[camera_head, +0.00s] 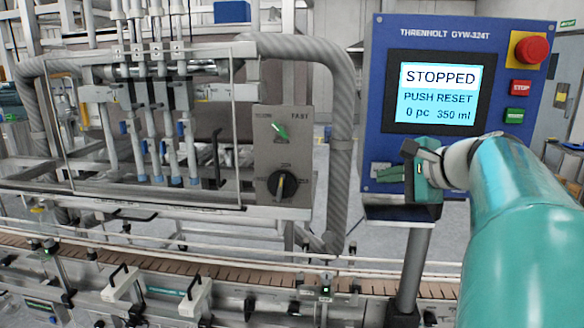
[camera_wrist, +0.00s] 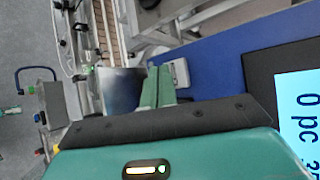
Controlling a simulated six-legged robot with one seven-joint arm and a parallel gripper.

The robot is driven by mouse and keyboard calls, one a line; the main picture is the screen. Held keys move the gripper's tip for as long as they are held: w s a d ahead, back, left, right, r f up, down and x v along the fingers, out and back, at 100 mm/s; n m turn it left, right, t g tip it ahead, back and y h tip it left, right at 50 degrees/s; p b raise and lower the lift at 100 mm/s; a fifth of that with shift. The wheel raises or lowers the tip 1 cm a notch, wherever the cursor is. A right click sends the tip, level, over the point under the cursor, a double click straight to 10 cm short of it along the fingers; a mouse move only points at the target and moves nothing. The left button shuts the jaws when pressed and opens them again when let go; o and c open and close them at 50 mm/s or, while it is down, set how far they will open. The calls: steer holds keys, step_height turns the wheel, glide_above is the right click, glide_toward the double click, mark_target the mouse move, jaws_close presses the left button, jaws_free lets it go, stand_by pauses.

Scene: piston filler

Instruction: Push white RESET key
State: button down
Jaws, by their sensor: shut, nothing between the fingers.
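The blue control panel (camera_head: 440,30) stands at the right of the head view. Its screen (camera_head: 437,92) reads STOPPED, PUSH RESET, 0 pc, 350 ml. A white key (camera_head: 379,168) shows at the panel's lower left, partly hidden by my gripper; its label is not readable. It also shows in the wrist view (camera_wrist: 178,73), just right of my fingertips. My gripper (camera_head: 383,176), with green fingers, is shut and empty, its tips at the lower edge of the key in the head view. The fingers also show in the wrist view (camera_wrist: 157,72). I cannot tell whether they touch the key.
A red emergency button (camera_head: 531,48), a red STOP key (camera_head: 521,88) and a green key (camera_head: 515,116) sit at the panel's right. A grey box with a black knob (camera_head: 282,184) stands to the left. The conveyor (camera_head: 240,267) runs along the front.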

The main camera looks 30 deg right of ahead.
steer(key=shift+w+d, duration=0.1)
steer(key=shift+w, duration=0.05)
stand_by(0.8)
steer(key=shift+w+d, duration=0.15)
steer(key=shift+w, duration=0.1)
steer(key=shift+w+d, duration=0.25)
steer(key=shift+w, duration=0.05)
stand_by(0.7)
steer(key=shift+s+a, duration=0.45)
steer(key=shift+s, duration=0.25)
steer(key=shift+s+a, duration=0.75)
steer(key=shift+s, duration=0.3)
steer(key=shift+s+a, duration=0.7)
steer(key=shift+s, duration=0.3)
